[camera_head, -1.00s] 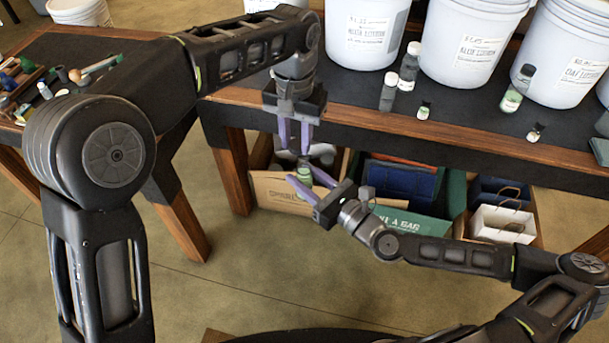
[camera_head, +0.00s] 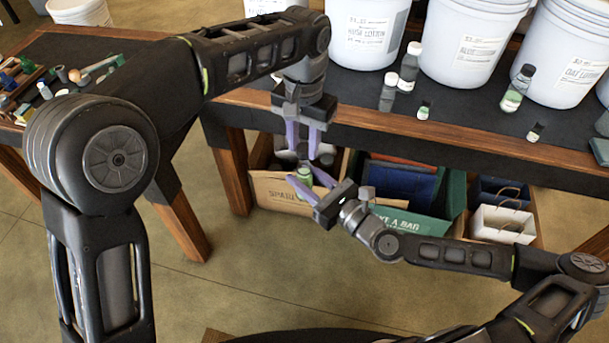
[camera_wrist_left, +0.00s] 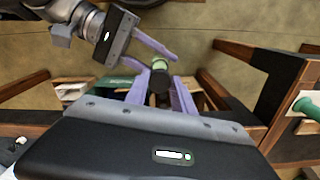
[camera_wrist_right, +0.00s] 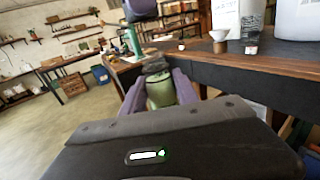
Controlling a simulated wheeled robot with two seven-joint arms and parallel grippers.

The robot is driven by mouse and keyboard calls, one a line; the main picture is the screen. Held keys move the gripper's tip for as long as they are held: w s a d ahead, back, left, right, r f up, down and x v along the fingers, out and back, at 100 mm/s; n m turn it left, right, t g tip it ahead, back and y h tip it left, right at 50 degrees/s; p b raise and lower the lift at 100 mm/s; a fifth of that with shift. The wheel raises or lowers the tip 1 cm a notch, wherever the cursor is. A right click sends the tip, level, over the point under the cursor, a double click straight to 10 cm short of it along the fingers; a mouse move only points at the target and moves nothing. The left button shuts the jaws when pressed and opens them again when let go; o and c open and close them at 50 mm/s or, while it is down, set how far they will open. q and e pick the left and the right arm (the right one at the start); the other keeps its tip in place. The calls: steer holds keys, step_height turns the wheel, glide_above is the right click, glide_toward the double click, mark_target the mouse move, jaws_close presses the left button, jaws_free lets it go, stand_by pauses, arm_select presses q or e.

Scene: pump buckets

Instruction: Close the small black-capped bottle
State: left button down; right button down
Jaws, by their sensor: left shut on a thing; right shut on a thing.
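My right gripper (camera_head: 302,184) is shut on a small bottle (camera_wrist_right: 160,92) with a green band and a dark upper part. The bottle stands roughly upright between its fingers, in front of the table. My left gripper (camera_head: 303,150) points down above it, shut on a small dark cap (camera_wrist_left: 159,84) between its purple fingertips. The green of the bottle (camera_wrist_left: 160,63) shows just beyond the cap in the left wrist view. In the right wrist view the left fingertips (camera_wrist_right: 140,10) are above the bottle, with a gap visible. The cap is hidden by fingers in the head view.
The dark table (camera_head: 455,112) has a wooden edge behind the grippers. A cardboard box (camera_head: 280,196) and a green box (camera_head: 445,210) sit underneath. The floor in front is clear.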

mark_target(304, 180)
arm_select(q)
steer(key=shift+f, duration=0.85)
steer(key=shift+s, duration=0.1)
stand_by(0.4)
steer(key=shift+f, duration=0.85)
steer(key=shift+f, duration=0.6)
stand_by(0.4)
